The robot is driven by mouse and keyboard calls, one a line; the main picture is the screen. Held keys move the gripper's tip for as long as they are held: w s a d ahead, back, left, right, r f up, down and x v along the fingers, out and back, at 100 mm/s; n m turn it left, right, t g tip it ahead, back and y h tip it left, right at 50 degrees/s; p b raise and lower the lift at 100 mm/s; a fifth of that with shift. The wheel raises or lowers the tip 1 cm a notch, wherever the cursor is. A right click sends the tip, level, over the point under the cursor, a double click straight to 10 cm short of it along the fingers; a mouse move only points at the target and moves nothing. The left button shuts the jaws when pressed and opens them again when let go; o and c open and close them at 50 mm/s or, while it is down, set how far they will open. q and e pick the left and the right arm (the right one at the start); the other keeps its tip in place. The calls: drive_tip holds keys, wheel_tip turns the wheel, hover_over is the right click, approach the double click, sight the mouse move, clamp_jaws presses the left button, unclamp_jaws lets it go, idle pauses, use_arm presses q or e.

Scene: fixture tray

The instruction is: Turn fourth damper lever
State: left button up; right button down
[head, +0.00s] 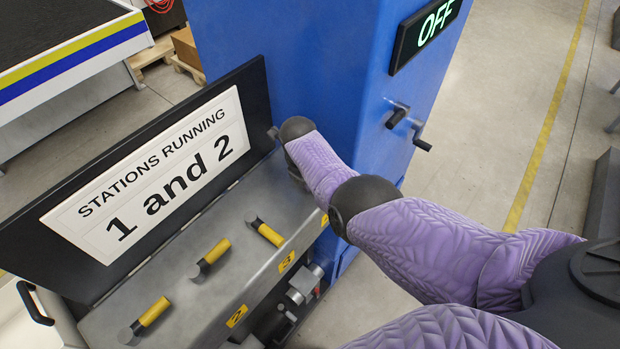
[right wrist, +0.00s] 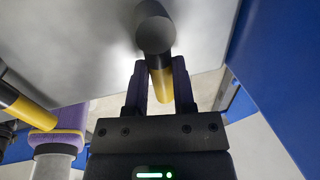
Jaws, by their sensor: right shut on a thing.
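The fourth damper lever (right wrist: 161,84) shows in the right wrist view: a round grey hub above, then a black band and a yellow handle pointing down the picture. My right gripper (right wrist: 160,68) is shut on its handle, one finger on each side. In the head view my purple right arm hides this lever and the gripper. Three other yellow-handled levers show there. The first (head: 153,312) and second (head: 216,252) point to the upper right; the third (head: 270,235) points to the lower right, towards the front edge. My left gripper is out of view.
A sign (head: 150,175) reading "STATIONS RUNNING 1 and 2" stands behind the grey lever panel (head: 185,300). A blue cabinet (head: 290,60) rises beside the panel, with an "OFF" display (head: 428,30) and a crank (head: 410,125). The third lever's handle (right wrist: 32,112) is left of my right gripper.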

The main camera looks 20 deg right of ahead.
idle(0.4)
drive_tip(key=shift+c, duration=2.2)
unclamp_jaws()
drive_tip(key=shift+a, duration=0.1)
wheel_tip(320, 180, up, 10)
drive_tip(key=a+p, duration=0.1)
drive_tip(key=p, duration=0.4)
drive_tip(key=shift+s+a+f+p, duration=0.15)
drive_tip(key=shift+s+a+p, duration=0.15)
drive_tip(key=shift+s, duration=0.15)
